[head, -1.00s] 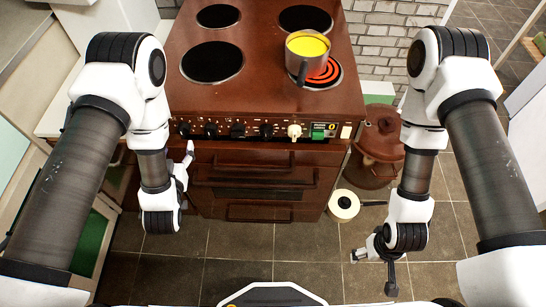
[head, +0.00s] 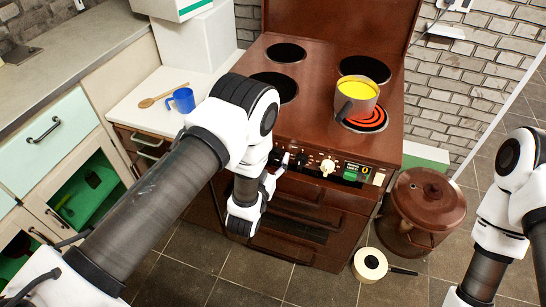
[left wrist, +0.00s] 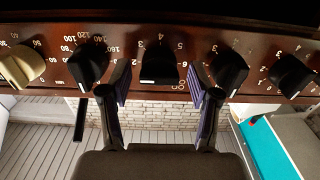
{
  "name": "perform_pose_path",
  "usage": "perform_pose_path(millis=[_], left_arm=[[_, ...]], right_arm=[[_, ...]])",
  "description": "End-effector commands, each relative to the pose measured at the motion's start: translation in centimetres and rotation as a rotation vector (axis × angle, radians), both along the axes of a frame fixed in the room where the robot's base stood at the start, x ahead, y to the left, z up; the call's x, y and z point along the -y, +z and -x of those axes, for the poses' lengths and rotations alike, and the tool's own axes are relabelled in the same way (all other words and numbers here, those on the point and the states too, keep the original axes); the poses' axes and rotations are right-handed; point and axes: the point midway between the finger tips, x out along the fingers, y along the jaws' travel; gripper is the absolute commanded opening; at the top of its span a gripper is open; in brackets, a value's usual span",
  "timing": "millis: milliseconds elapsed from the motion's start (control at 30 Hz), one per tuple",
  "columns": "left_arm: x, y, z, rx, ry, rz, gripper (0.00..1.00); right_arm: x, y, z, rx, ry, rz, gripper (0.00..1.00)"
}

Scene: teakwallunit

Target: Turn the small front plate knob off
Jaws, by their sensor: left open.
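The stove's front panel (head: 325,170) carries a row of black knobs and one cream knob (head: 327,167). In the left wrist view my left gripper (left wrist: 158,88) is open, its two fingers on either side of a black knob (left wrist: 160,65) with numbers around it. I cannot tell whether the fingers touch it. In the head view my left gripper (head: 280,166) is at the panel, left of the cream knob, and my arm hides part of the knob row. The small front right plate (head: 364,118) glows red under a pot (head: 356,98) with yellow contents. My right gripper is out of view.
Neighbouring black knobs (left wrist: 88,63) (left wrist: 229,70) sit close outside both fingers. A large brown pot (head: 425,205) and a cream-lidded pan (head: 370,265) stand on the floor right of the stove. A blue mug (head: 182,100) is on the left counter.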

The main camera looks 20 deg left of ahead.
Motion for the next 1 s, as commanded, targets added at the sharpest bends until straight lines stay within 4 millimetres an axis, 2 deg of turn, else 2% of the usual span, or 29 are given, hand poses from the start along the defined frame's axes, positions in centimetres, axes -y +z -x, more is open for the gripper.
perform_pose_path(millis=[167,300,333,733,1000], left_arm=[[0.02,-0.02,0.00,0.000,-0.001,0.000,0.62],[0.02,-0.03,0.02,-0.001,-0.001,0.000,0.13],[0.02,-0.02,0.02,0.000,-0.001,0.000,0.03],[0.00,-0.01,0.02,-0.002,-0.001,0.029,0.03],[-0.04,0.00,0.05,-0.007,-0.001,0.162,0.03]], right_arm=[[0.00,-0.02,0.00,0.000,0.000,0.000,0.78],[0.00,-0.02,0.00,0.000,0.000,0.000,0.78],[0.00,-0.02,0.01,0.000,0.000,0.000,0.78],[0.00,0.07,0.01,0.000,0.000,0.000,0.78],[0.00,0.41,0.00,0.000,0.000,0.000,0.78]])
